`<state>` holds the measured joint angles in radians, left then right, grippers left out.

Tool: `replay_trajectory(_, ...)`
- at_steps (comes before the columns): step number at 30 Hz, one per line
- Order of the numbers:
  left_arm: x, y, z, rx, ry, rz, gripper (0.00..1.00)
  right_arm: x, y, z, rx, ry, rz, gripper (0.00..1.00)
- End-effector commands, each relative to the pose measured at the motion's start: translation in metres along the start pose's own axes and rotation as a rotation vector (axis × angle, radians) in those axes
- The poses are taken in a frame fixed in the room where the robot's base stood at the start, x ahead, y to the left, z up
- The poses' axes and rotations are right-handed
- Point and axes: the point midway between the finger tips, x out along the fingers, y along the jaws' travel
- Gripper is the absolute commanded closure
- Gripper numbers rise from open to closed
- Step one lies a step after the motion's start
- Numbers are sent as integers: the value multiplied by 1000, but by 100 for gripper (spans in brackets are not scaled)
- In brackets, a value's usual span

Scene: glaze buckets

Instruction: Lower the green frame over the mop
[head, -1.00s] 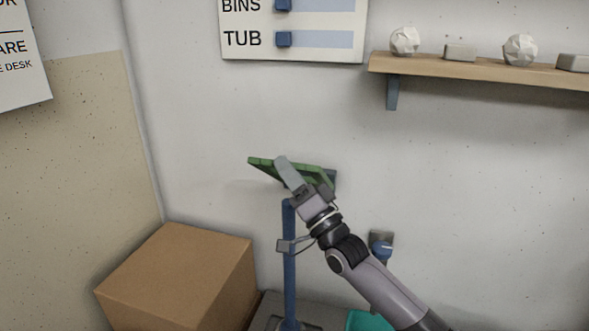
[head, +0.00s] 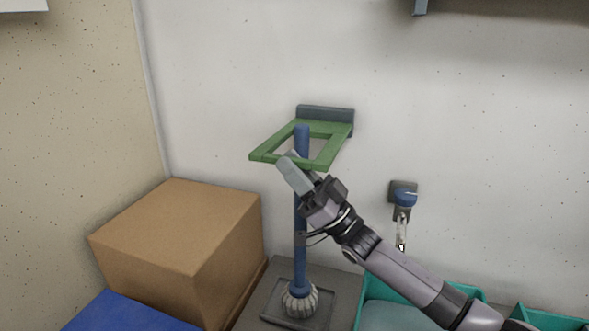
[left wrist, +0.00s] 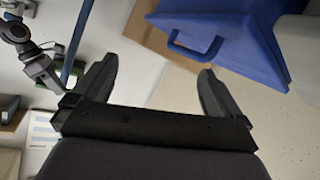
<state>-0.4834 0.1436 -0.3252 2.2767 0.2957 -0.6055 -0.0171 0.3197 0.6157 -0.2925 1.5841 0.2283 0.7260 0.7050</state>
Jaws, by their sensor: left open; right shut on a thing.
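The green frame (head: 327,157) is a square ring joined to a dark wall bracket (head: 326,114). The mop (head: 301,142) is an upright blue pole with a pale strand head (head: 300,300) at its foot. Its top shows inside the frame's outline, and the near bar crosses in front of the pole, so the frame appears to be around it. My right gripper (head: 298,174) is shut on the frame's near bar. My left gripper (left wrist: 158,68) is open and empty in the left wrist view. The pole also shows there (left wrist: 76,42).
A cardboard box (head: 185,235) stands left of the mop, with a blue surface (head: 130,315) in front. Teal bins (head: 440,283) lie right. A wall hook fitting (head: 403,197) is right of the frame. A blue container with a handle (left wrist: 225,25) is beyond my left gripper.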

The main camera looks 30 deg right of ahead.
Motion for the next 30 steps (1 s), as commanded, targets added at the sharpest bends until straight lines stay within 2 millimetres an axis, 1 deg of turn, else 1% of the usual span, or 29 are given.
replay_trajectory(1,4,1,4,-14,6,16,0,-5,0,6,-11,-1,-12,100)
replay_trajectory(4,6,4,3,-29,14,34,0,-8,0,9,-26,-2,-27,100)
replay_trajectory(21,3,2,2,-7,28,23,0,-12,0,13,-40,-5,-42,100)
replay_trajectory(22,3,2,3,-7,27,23,0,-12,0,13,-40,-6,-42,73)
replay_trajectory(24,3,2,3,-7,27,24,0,-12,0,13,-40,-6,-41,55)
replay_trajectory(30,3,2,3,-7,27,24,0,-11,1,12,-41,-3,-41,55)
